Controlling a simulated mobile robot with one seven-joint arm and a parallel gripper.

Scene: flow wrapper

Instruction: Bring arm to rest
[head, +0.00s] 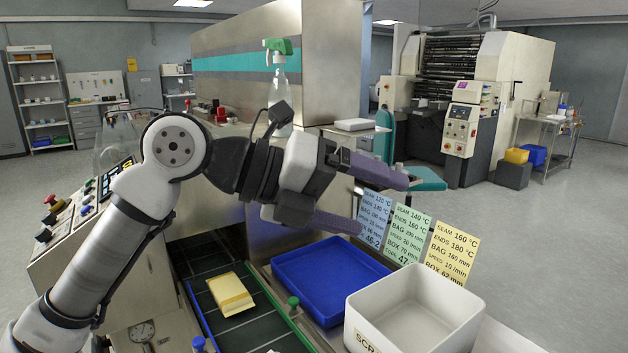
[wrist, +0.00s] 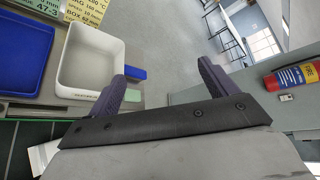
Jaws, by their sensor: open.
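My gripper (head: 372,200) is at the end of my raised arm, pointing right in the head view. Its two dark purple fingers are apart with nothing between them. It hangs above the blue tray and in front of the hanging cards. In the wrist view my gripper (wrist: 160,85) shows both fingers spread, with floor seen between them. My arm (head: 150,200) rises from the lower left, bends at the elbow and reaches right.
A blue tray (head: 280,268) and a white bin (head: 425,340) stand below. A yellow pack (head: 230,293) lies on the dark belt. Blue, green and yellow cards (head: 411,232) hang close behind my gripper. A spray bottle (head: 280,90) stands behind my wrist. Floor to the right is clear.

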